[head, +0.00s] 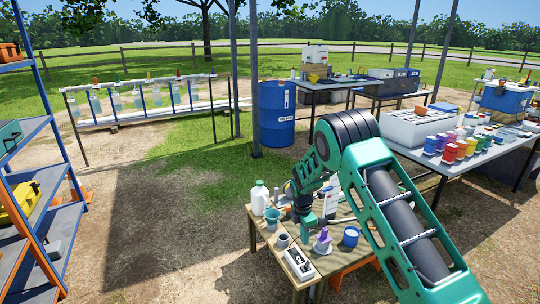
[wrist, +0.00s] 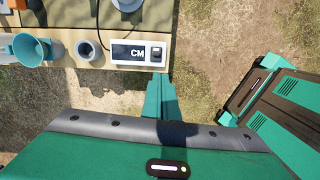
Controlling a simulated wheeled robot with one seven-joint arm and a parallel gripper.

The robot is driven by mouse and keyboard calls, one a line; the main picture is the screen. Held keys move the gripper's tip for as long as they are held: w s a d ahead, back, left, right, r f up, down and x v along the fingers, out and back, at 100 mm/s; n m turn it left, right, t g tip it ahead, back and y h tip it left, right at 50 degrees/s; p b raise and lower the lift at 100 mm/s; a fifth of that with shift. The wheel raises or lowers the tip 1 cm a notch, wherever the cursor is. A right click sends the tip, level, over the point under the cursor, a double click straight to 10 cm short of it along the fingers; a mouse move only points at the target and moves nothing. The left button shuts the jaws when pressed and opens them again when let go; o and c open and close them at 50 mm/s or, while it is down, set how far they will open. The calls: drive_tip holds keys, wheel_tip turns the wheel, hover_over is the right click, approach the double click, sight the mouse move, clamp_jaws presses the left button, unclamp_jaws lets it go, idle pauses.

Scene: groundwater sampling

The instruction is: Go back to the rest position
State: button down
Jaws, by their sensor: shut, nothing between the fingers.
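My arm (head: 400,225) reaches from the lower right over a wooden table (head: 345,262) and bends down at its elbow. My gripper (head: 307,222) is small in the head view, pointing down above the table among the items there. It is shut and holds nothing.
A blue shelf (head: 40,200) stands left. Open ground lies between.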

drive_tip(key=s+d+r+m, duration=0.7)
drive_tip(key=s+d+r, duration=0.25)
drive_tip(key=r, duration=0.35)
drive_tip(key=s+d+r+m, duration=0.6)
drive_tip(key=s+d+r, duration=0.2)
drive_tip(key=d+r, duration=0.3)
drive_tip(key=s+d+r+m, duration=0.2)
drive_tip(key=s+r+m, duration=0.2)
drive_tip(key=s, duration=0.4)
drive_tip(key=s+d+r+m, duration=0.2)
drive_tip(key=s+r+m, duration=0.1)
drive_tip(key=s, duration=0.5)
drive_tip(key=s+m+y, duration=0.1)
drive_tip(key=s+m, duration=0.7)
drive_tip(key=s, duration=0.9)
drive_tip(key=shift+a+r+y, duration=0.25)
drive_tip(key=shift+a+y, duration=0.05)
drive_tip(key=shift+a, duration=0.05)
drive_tip(key=shift+g, duration=0.3)
drive_tip(key=shift+w+f, duration=0.25)
drive_tip(key=shift+w, duration=0.25)
drive_tip(key=shift+s, duration=0.1)
